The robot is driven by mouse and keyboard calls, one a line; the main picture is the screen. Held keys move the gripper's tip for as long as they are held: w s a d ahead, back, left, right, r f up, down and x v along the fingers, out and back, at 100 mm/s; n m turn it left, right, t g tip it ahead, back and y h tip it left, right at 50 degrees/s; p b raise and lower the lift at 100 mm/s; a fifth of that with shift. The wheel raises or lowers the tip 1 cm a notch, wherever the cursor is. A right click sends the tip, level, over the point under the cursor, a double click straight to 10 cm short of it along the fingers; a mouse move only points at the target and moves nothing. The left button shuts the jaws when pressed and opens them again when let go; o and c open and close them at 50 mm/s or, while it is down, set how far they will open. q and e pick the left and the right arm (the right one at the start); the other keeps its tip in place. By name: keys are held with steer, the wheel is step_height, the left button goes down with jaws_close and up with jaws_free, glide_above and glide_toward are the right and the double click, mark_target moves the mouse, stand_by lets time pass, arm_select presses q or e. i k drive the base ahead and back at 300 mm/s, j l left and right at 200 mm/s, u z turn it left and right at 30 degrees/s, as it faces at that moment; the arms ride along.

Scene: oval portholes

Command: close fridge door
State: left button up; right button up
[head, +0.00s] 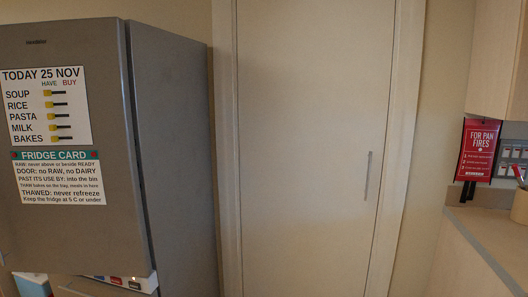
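The grey fridge stands at the left in the head view, with its upper door (118,130) facing me and its side panel (175,150) to the right. A narrow dark line runs between the door's right edge and the side panel. I cannot tell from this view whether that door is fully shut. A list sheet (78,108) and a fridge card (60,180) are on the door. Below the door's lower edge, a light strip with coloured labels (125,282) shows, partly cut off. Neither of my grippers is in view.
A tall cream door (310,140) with a vertical handle (367,176) fills the middle. At the right are a counter (492,228), a wall cupboard (495,65) and a red pan-fire sign (477,150). A blue and white item (34,284) shows at the lower left.

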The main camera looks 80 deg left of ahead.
mark_target(73, 206)
steer(key=u, duration=4.15)
steer(key=i+j, duration=0.15)
steer(key=i, duration=0.2)
steer(key=i+j+z, duration=0.15)
steer(key=i, duration=0.15)
